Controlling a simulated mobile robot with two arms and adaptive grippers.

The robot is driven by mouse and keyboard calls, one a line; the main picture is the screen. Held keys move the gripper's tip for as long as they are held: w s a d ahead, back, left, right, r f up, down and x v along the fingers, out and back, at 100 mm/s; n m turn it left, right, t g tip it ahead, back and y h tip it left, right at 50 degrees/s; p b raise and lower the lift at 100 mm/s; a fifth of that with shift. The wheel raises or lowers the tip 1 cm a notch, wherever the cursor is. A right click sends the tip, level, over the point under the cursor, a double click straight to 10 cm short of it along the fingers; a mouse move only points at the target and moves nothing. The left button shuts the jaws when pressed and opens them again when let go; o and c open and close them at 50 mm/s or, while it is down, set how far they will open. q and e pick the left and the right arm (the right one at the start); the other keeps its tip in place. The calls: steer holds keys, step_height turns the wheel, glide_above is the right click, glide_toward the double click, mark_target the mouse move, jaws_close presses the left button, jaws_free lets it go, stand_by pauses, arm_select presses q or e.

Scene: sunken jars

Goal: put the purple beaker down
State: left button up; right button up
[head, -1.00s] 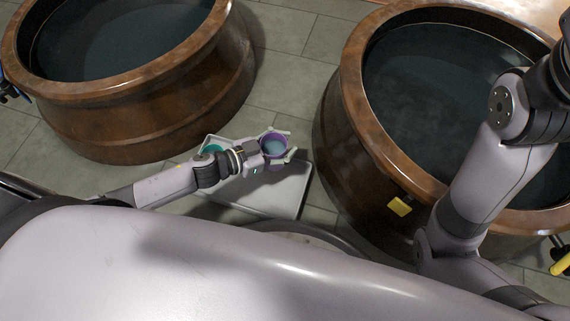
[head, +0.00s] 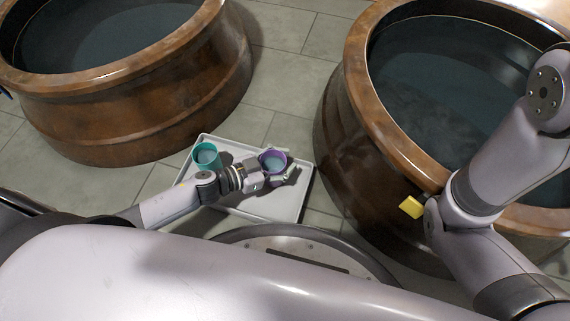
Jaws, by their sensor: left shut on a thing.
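The purple beaker (head: 273,157) is upright, with some liquid showing inside it. My left gripper (head: 277,171) is shut on it, with its fingers around the beaker's sides. Both are over the right part of the white tray (head: 235,206). I cannot tell whether the beaker's base touches the tray, as the gripper hides it. A teal beaker (head: 206,154) stands at the back left of the tray, left of my gripper. My right arm crosses the right side of the view, but its gripper is out of frame.
A large brown jar (head: 130,110) of dark liquid stands at the upper left, and another brown jar (head: 345,150) at the right, close to the tray. A yellow tag (head: 411,207) shows on the right jar's side. Grey floor tiles (head: 285,60) lie between the jars.

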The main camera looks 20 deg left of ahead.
arm_select(q)
steer(key=shift+f, duration=0.15)
steer(key=shift+f, duration=0.15)
steer(key=o, duration=1.7)
